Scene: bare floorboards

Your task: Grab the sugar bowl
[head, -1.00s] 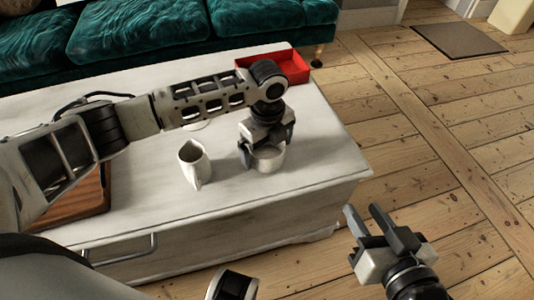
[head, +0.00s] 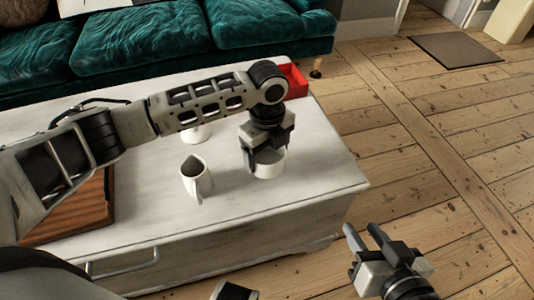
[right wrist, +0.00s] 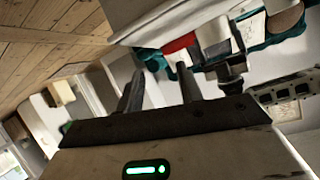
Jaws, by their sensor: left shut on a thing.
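The sugar bowl (head: 270,163) is a small white round bowl at the right part of the white table in the head view. My left gripper (head: 265,153) comes down on it from above and is shut on its rim, hiding part of the bowl. Whether the bowl is clear of the tabletop is hard to tell. My right gripper (head: 364,232) is open and empty, in front of the table's right end over the floor. Its two fingers also show apart in the right wrist view (right wrist: 160,85).
A white pitcher (head: 196,181) stands left of the bowl. Another white piece (head: 197,134) stands behind, partly hidden by my left arm. A red tray (head: 296,80) lies at the table's back right, a wooden tray (head: 80,218) at the left. The table's (head: 255,215) front right is bare.

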